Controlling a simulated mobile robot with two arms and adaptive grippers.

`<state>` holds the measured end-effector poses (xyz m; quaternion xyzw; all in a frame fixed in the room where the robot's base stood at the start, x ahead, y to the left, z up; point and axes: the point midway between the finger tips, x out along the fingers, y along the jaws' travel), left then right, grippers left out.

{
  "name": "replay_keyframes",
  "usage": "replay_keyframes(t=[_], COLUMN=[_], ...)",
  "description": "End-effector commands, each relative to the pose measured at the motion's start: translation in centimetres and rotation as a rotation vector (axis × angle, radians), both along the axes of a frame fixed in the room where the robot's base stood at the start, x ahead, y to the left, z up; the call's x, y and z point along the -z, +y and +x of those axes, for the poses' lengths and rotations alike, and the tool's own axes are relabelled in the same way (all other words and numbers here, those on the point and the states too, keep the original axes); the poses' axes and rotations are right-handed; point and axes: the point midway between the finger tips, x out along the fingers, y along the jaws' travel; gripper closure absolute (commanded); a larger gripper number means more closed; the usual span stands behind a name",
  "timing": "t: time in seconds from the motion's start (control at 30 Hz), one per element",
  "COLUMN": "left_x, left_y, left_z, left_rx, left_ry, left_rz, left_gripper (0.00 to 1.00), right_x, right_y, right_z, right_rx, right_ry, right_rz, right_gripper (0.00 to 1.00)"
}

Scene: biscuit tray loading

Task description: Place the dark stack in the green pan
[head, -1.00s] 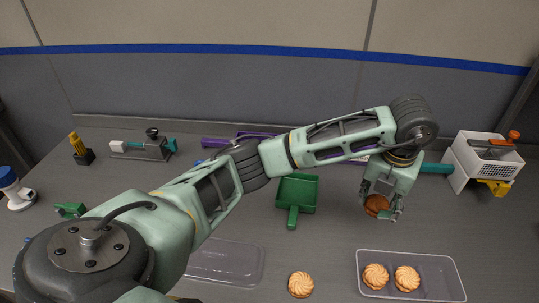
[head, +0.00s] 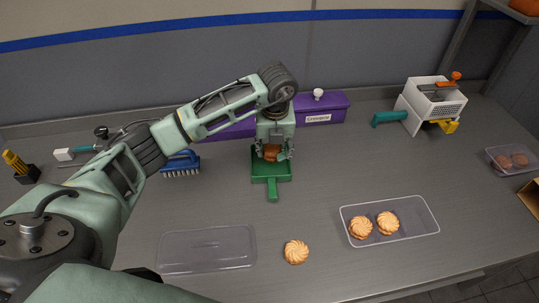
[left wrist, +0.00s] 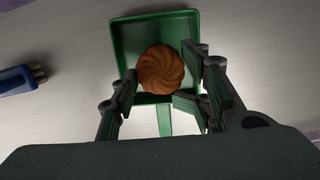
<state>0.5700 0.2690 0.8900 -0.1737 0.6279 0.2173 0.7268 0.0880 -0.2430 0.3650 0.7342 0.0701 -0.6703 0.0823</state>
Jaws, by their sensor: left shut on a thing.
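The dark stack (head: 271,152) is brown, round and swirled on top. My left gripper (head: 273,154) is shut on it, with fingers on both sides. In the left wrist view the dark stack (left wrist: 161,70) shows from above, between the fingers (left wrist: 158,85) and over the green pan (left wrist: 187,24). The green pan (head: 258,178) lies on the table with its handle toward the front. I cannot tell whether the stack touches the pan floor. My right gripper is not in view.
A blue brush (head: 181,163) lies left of the pan, and a purple box (head: 335,105) stands behind. In front are an empty clear tray (head: 206,249), a lone pale biscuit (head: 296,251) and a clear tray (head: 413,225) with pale biscuits.

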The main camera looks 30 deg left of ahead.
Motion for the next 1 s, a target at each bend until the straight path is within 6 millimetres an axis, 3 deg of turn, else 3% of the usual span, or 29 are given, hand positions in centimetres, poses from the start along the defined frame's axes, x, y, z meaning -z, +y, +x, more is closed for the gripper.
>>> replay_keyframes(t=[0.13, 0.4, 0.77, 0.8, 0.93, 1.0], left_x=[0.7, 4.2, 4.8, 4.8, 4.7, 4.7], left_y=[0.6, 0.6, 0.6, 0.6, 0.6, 0.6], left_z=[-0.2, -0.3, -0.2, -0.2, -0.2, -0.2], left_rx=[0.000, 0.001, 0.001, 0.001, 0.001, 0.001], left_ry=[0.001, 0.002, 0.000, 0.000, 0.000, 0.000], left_rz=[-0.001, 0.000, 0.000, 0.000, 0.000, 0.000], left_gripper=[0.68, 0.68, 0.68, 0.57, 0.46, 0.46], right_x=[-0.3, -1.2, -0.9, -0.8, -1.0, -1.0], right_y=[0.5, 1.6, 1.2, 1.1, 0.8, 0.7], right_z=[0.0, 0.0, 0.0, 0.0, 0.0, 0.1], right_rx=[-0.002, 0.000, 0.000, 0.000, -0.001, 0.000], right_ry=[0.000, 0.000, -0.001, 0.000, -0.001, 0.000], right_rz=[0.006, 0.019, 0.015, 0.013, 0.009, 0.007], right_gripper=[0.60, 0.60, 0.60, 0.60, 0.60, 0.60])
